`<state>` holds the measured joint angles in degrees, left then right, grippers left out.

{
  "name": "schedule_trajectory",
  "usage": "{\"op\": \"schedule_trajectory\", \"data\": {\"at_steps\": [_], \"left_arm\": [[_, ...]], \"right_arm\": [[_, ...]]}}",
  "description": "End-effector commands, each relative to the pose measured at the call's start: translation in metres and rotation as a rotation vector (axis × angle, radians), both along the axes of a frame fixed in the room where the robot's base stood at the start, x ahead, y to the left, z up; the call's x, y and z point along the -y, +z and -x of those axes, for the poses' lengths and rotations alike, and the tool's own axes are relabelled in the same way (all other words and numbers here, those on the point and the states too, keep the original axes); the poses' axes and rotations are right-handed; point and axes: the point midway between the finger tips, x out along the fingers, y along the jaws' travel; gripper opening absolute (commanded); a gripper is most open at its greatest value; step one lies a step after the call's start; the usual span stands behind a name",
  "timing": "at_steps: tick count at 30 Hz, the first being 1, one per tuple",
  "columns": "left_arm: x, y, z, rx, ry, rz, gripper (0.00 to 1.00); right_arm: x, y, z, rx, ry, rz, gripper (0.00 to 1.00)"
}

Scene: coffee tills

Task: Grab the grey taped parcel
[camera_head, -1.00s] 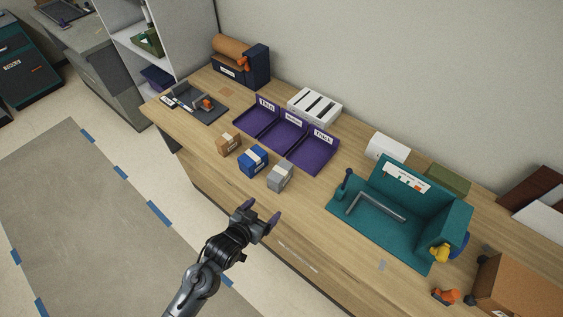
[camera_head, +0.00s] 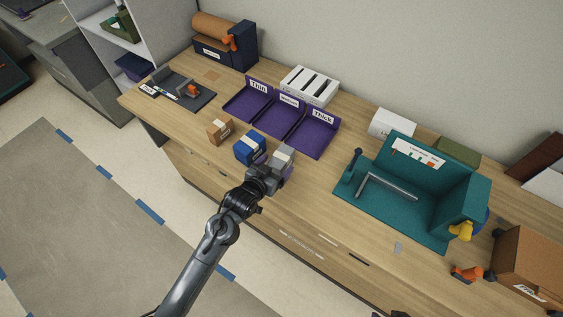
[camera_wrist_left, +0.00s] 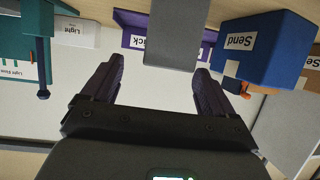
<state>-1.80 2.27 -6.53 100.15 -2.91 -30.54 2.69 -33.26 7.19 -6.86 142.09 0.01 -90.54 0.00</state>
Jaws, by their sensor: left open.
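The grey taped parcel (camera_head: 285,154) stands on the wooden bench, at the right end of a row of parcels. In the wrist view the grey parcel (camera_wrist_left: 178,35) is just ahead of the fingertips, nearer the right-hand finger. My left gripper (camera_head: 275,167) is open and reaches the parcel's near side; its purple fingers (camera_wrist_left: 160,68) are apart with nothing between them. The gripper partly hides the parcel's lower part in the head view, so I cannot tell whether they touch. My right gripper is not in view.
A blue parcel (camera_head: 250,149) stands close left of the grey one, with a brown parcel (camera_head: 220,131) beyond it. Purple trays (camera_head: 317,142) lie behind. A teal stand (camera_head: 425,222) is to the right. Bare bench lies between the stand and the grey parcel.

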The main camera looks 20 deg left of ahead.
Motion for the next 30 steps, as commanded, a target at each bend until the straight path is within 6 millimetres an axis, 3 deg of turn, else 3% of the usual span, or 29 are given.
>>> {"op": "schedule_trajectory", "data": {"at_steps": [8,18,29,30], "left_arm": [[0.000,-0.005,-0.015,0.001,0.000,0.000,0.87],[0.001,-0.021,-0.049,0.001,0.000,0.000,0.87],[0.002,-0.024,-0.054,0.000,0.000,-0.001,0.87],[0.002,-0.024,-0.054,0.000,0.000,-0.001,0.81]], "right_arm": [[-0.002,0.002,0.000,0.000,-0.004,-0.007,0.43],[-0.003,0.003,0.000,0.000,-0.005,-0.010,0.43],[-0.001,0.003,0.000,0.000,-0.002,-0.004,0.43],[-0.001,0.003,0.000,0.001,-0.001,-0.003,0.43]]}}
